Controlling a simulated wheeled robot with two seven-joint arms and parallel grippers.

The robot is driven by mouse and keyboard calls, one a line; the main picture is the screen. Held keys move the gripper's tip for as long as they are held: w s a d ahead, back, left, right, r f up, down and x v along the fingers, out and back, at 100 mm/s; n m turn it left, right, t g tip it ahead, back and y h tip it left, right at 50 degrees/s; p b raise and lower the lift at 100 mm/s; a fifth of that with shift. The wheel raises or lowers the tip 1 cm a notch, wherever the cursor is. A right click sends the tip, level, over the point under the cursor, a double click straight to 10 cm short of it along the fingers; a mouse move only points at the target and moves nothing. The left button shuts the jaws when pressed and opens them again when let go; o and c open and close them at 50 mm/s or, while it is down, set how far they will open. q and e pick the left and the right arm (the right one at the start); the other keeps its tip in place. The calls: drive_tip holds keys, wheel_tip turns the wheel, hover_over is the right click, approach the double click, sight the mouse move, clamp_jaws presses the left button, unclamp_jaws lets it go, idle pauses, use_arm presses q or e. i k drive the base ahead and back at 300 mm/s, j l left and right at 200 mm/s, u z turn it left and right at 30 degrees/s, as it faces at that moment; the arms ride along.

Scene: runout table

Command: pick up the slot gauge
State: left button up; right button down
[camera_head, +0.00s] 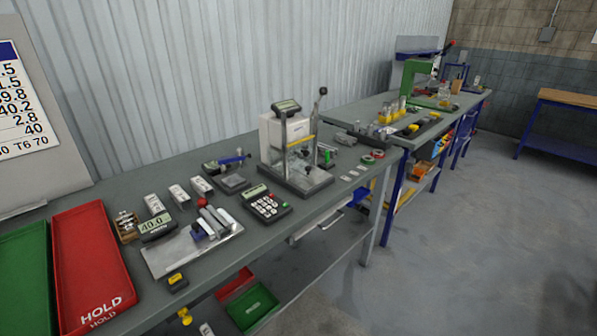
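Neither of my grippers shows in the head view. I cannot tell for certain which item is the slot gauge. Near the front of the grey bench (335,195) lies a flat metal plate (170,262) with several grey cylindrical pieces (214,220) and a small blue part (198,233) on it. A dark unit with a display reading 40.0 (155,226) sits just behind the plate. A dark device with a blue part (229,164) stands farther back. Small flat pieces (352,176) lie near the bench's right end.
A red HOLD tray (92,262) and a green tray (25,285) lie at the left. A keypad unit (266,203) and a clear-fronted test stand (295,150) occupy the middle. A second bench (365,108) stands beyond. The floor (470,245) at right is clear.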

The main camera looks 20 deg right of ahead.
sight(326, 159)
drive_tip(key=i+l+u, duration=0.1)
drive_tip(key=l, duration=0.3)
drive_tip(key=i+l, duration=0.15)
drive_tip(key=l, duration=0.25)
drive_tip(key=i+l+u, duration=0.15)
drive_tip(key=l, duration=0.25)
drive_tip(key=k, duration=0.05)
